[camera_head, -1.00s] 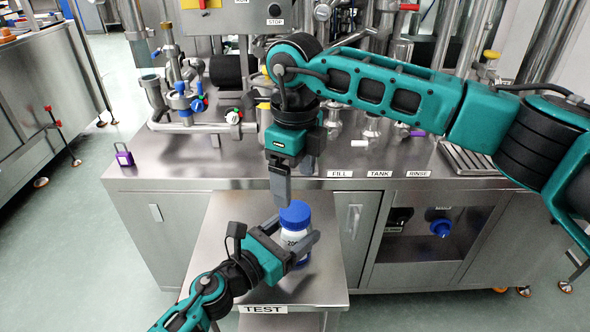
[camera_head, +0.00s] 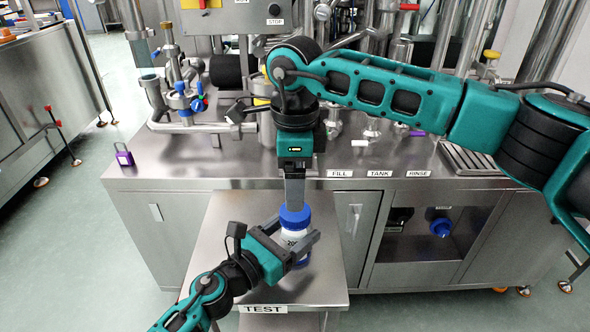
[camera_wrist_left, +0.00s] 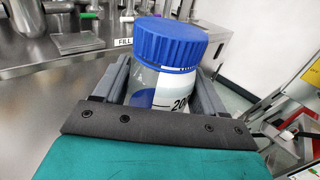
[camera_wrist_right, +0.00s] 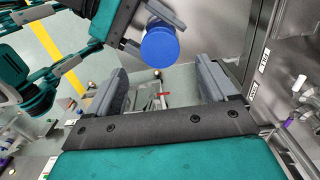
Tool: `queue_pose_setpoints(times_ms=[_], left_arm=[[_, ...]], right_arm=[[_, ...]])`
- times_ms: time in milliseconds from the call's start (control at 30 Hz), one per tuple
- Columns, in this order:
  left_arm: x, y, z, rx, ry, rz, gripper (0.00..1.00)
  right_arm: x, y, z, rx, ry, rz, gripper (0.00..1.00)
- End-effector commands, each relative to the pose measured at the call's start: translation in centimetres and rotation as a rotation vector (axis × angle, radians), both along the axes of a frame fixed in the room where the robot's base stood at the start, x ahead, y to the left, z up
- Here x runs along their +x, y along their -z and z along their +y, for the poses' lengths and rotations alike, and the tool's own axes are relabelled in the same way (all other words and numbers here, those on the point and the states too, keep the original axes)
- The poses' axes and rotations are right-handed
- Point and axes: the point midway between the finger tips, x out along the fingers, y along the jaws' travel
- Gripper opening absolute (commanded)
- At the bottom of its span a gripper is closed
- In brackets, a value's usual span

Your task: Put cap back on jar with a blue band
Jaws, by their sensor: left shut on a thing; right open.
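The jar (camera_head: 291,237) is clear with a white label and has a blue band low on its side in the head view. A ribbed blue cap (camera_head: 294,215) sits on its top; I cannot tell if it is screwed tight. My left gripper (camera_head: 296,233) is shut on the jar's body, one finger each side, below the cap. In the left wrist view the jar (camera_wrist_left: 173,92) stands between the fingers under the cap (camera_wrist_left: 171,42). My right gripper (camera_head: 295,207) points down over the cap, open and empty. In the right wrist view the cap (camera_wrist_right: 160,47) lies beyond the open fingers (camera_wrist_right: 163,72).
The jar is over a steel shelf (camera_head: 222,255) marked TEST. Behind it is a steel counter (camera_head: 210,170) with pipes, valves and FILL, TANK and RINSE labels. A purple padlock (camera_head: 124,156) is at the counter's left. A blue part (camera_head: 440,228) shows in the right alcove.

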Motion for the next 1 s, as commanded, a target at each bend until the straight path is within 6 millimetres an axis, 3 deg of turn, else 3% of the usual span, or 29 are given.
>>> queue_pose_setpoints(times_ms=[200,400,800,1000], left_arm=[[0.0,0.0,0.0,0.0,0.0,0.0,0.0],[0.0,0.0,0.0,0.0,0.0,0.0,0.0],[0.0,0.0,0.0,0.0,0.0,0.0,0.0],[0.0,0.0,0.0,0.0,0.0,0.0,0.0]], right_arm=[[-0.1,3.7,-0.1,-0.002,0.001,0.004,0.85],[0.0,5.9,0.0,-0.001,0.0,0.001,0.85],[0.0,6.6,0.0,-0.002,0.0,0.0,0.85],[0.0,6.6,0.0,-0.002,0.001,0.0,0.67]])
